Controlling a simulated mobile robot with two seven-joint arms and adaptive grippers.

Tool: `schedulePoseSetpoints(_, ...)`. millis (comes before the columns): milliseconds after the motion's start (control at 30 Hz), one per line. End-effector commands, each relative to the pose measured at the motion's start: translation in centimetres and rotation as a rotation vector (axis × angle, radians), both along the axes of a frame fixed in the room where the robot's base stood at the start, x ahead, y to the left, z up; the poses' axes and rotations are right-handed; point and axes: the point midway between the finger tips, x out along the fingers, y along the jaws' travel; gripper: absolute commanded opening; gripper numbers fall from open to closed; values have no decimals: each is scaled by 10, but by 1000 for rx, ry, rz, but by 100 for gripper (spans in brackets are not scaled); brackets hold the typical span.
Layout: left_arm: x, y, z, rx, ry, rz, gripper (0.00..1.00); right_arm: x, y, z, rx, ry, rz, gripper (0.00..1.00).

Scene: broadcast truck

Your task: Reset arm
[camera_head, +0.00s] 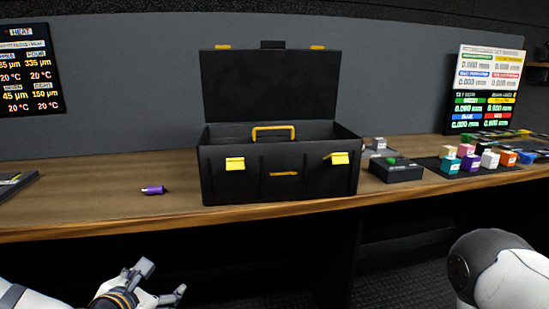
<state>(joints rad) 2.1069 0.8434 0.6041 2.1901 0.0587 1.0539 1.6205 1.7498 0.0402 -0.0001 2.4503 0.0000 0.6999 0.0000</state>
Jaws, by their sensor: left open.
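My left gripper (165,281) is in the lower left of the head view, in front of and below the bench edge. Its fingers are apart and nothing shows between them. My right arm (500,270) shows only as a white and dark link at the lower right. Its gripper is out of the picture.
A wooden bench (100,212) runs across the view. An open black toolbox (255,187) with yellow latches stands mid-bench. A small purple item (153,190) lies to its left. A black box (397,172) with a green button and several coloured blocks (447,165) are at right.

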Motion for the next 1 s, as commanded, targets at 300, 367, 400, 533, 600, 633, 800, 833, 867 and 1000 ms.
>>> schedulePoseSetpoints(300,-207,-72,-171,786,421,-1141,71,0,0,0,0,1,0,0)
schedulePoseSetpoints(367,-259,-67,-190,912,463,-1431,71,0,0,0,0,1,0,0)
schedulePoseSetpoints(400,-291,-61,-198,979,478,-1620,71,0,0,0,0,0,0,0)
schedulePoseSetpoints(533,-369,-34,-207,1102,464,-2128,71,0,0,0,0,0,0,0)
schedulePoseSetpoints(600,-392,-23,-206,1124,442,-2300,71,0,0,0,0,0,0,0)
schedulePoseSetpoints(633,-398,-19,-205,1129,433,-2347,71,0,0,0,0,0,0,0)
schedulePoseSetpoints(800,-406,-15,-204,1135,416,-2419,71,0,0,0,0,0,0,0)
schedulePoseSetpoints(833,-406,-15,-204,1135,416,-2418,71,0,0,0,0,0,0,0)
schedulePoseSetpoints(867,-406,-15,-204,1135,417,-2416,71,0,0,0,0,0,0,0)
schedulePoseSetpoints(1000,-405,-15,-204,1136,417,-2414,71,0,0,0,0,0,0,0)
